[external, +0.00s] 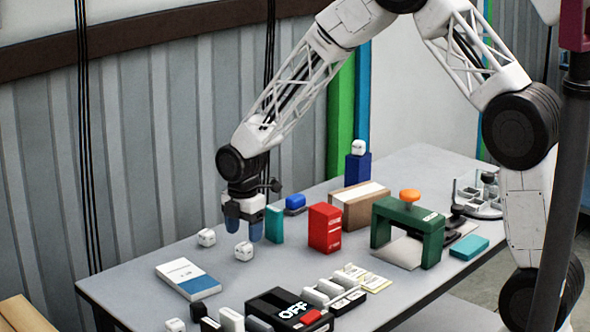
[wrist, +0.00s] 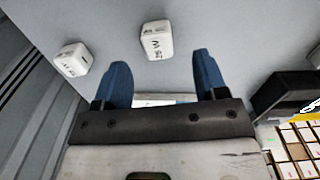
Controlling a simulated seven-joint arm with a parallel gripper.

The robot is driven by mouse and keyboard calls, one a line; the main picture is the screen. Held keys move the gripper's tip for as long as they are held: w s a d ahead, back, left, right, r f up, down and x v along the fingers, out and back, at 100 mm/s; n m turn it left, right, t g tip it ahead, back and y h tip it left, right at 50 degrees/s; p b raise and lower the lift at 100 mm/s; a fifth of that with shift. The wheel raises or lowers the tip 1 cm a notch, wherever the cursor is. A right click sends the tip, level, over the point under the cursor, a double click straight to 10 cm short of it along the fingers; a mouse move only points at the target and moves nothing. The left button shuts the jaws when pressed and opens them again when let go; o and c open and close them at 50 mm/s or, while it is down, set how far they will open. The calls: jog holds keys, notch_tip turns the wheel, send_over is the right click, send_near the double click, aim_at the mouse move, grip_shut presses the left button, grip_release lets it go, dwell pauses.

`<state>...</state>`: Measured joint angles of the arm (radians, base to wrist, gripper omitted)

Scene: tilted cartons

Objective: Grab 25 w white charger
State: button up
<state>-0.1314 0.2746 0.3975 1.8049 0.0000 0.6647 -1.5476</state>
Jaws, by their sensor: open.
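A white charger (wrist: 157,41) lies on the table just beyond my fingertips, between their lines, in the wrist view. Its small dark label looks like a wattage mark but is hard to read. A second white charger (wrist: 73,60) lies to its left, outside the fingers, also with a blurred label. In the external view they appear to be the charger in front of my gripper (external: 244,251) and the one to the left (external: 206,238). My gripper (external: 243,228), with blue fingers, is open and empty above the table; it also shows in the wrist view (wrist: 161,60).
A teal box (external: 274,225) stands close right of my gripper, with a red box (external: 325,228) farther right. A white-and-blue box (external: 188,279) lies in front left. A black OFF box (external: 290,310) stands at the front. Another white cube (external: 359,147) sits on a blue box.

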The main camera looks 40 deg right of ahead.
aim_at(243, 246)
jog(key=shift+f, duration=0.15)
jog(key=shift+w+a+f, duration=0.1)
jog(key=shift+a+f, duration=0.05)
jog(key=shift+f, duration=1.1)
jog(key=shift+a+f, duration=0.1)
jog(key=shift+f, duration=1.1)
jog(key=c, duration=1)
jog(key=shift+r, duration=0.15)
